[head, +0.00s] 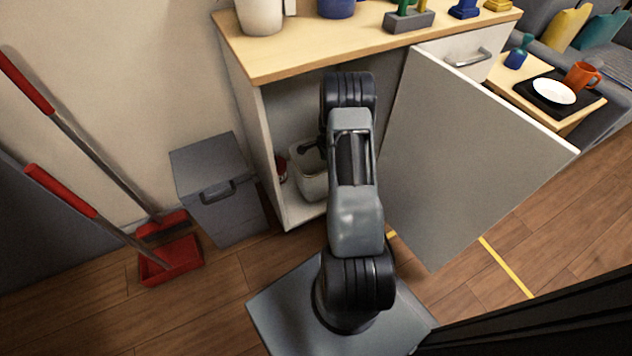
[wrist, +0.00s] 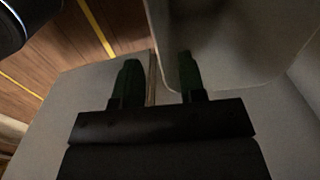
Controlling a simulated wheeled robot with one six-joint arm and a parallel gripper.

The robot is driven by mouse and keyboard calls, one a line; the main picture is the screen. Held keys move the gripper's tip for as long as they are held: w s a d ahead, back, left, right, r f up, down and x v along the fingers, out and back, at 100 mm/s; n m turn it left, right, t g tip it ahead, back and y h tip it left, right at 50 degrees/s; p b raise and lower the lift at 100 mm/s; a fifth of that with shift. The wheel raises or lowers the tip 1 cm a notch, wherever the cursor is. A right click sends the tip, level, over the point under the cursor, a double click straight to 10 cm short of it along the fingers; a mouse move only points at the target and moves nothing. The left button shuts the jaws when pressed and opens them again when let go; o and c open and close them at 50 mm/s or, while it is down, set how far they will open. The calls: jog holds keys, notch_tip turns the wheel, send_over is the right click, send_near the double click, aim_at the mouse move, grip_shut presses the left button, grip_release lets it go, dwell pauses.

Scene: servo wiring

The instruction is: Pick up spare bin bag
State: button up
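My gripper (wrist: 157,62) is open in the wrist view, with two dark green fingers apart. A pale, rounded container wall (wrist: 235,45) lies just ahead, close to the right fingertip; I cannot tell whether they touch. Nothing is clearly held between the fingers. In the head view my arm reaches into the open cabinet (head: 250,140) and hides most of its inside. A white bin (head: 310,183) stands in the cabinet beside my arm, partly hidden. I cannot make out a spare bin bag in either view.
The open cabinet door (head: 470,150) stands to the right of my arm. A grey lidded bin (head: 220,190) stands left of the cabinet, near a red dustpan (head: 172,258). A small red item (head: 281,168) is inside the cabinet. Pots and blocks stand on the countertop (head: 300,50).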

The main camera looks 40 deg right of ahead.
notch_tip(320, 180, down, 3)
jog(key=shift+s+d+r+b, duration=0.1)
jog(key=shift+b, duration=0.25)
jog(key=shift+f+b, duration=1.55)
jog(key=shift+f, duration=1.2)
jog(key=shift+r, duration=0.1)
grip_shut()
jog(key=shift+a, duration=0.2)
